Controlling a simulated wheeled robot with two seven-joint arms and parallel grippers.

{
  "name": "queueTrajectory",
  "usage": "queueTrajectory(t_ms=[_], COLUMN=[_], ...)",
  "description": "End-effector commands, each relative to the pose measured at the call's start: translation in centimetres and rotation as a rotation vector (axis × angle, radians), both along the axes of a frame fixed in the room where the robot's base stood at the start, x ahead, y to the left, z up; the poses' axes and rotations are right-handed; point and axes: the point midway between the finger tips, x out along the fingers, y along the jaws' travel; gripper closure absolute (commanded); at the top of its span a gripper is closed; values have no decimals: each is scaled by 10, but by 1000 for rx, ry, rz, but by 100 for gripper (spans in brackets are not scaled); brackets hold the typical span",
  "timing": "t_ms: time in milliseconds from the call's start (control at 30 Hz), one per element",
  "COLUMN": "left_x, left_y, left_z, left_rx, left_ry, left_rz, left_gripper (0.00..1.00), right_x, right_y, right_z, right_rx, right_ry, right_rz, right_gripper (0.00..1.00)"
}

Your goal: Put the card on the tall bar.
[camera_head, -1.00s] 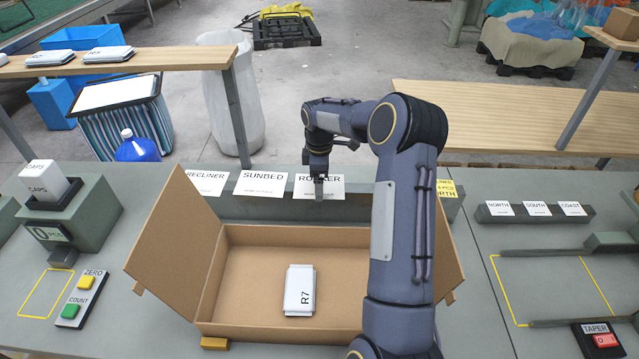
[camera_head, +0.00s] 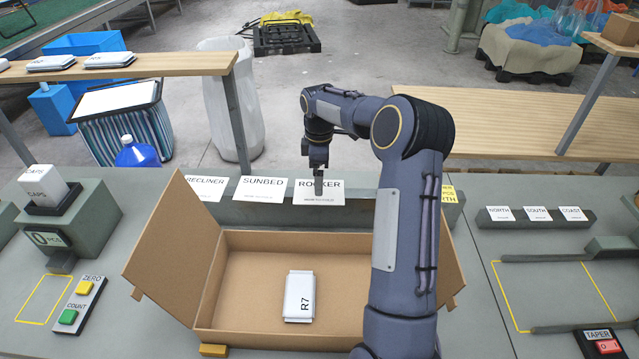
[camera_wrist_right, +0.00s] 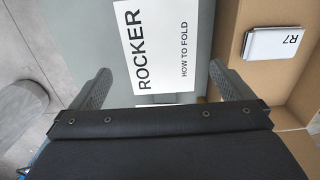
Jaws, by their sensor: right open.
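A white card reading ROCKER, HOW TO FOLD (camera_head: 334,192) leans on the right part of a long grey bar (camera_head: 232,213) behind the open box. White RECLINER (camera_head: 206,187) and SUNBED (camera_head: 264,188) cards stand to its left on the same bar. My right gripper (camera_head: 318,188) is in front of the ROCKER card and hides a little of it. In the right wrist view my right gripper (camera_wrist_right: 160,75) has its fingers wide apart, with the ROCKER card (camera_wrist_right: 158,45) beyond and between them; contact is not visible. Which bar is the tall one is unclear. My left gripper is out of view.
An open cardboard box (camera_head: 255,255) with a white R7 packet (camera_head: 299,296) lies in front. A yellow card (camera_head: 448,193) sits at the bar's right end, partly behind my arm. A lower bar (camera_head: 510,222) with NORTH, SOUTH and COAST cards is at right.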

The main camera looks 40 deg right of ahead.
Motion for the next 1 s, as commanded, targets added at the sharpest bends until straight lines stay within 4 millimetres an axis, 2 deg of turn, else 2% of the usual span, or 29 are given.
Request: queueTrajectory(t_ms=[100, 300, 567, 667, 767, 833, 1000], left_x=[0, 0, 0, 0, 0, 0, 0], left_y=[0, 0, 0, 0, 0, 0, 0], left_z=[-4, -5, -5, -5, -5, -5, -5], left_rx=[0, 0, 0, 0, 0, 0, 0], left_ry=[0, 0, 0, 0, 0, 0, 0], left_rz=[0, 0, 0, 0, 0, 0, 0], left_gripper=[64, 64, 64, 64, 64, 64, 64], right_x=[1, 0, -1, -6, -22, -42, -106], right_y=[0, 0, 1, 8, 26, 46, 100], right_z=[27, 61, 76, 85, 104, 120, 145], right_rx=[-1, -1, 1, 4, 15, 33, 119], right_ry=[-4, -2, -1, -16, -57, -97, -195], right_rz=[0, 0, -1, -19, -74, -138, -340], right_gripper=[0, 0, 0, 0, 0, 0, 0])
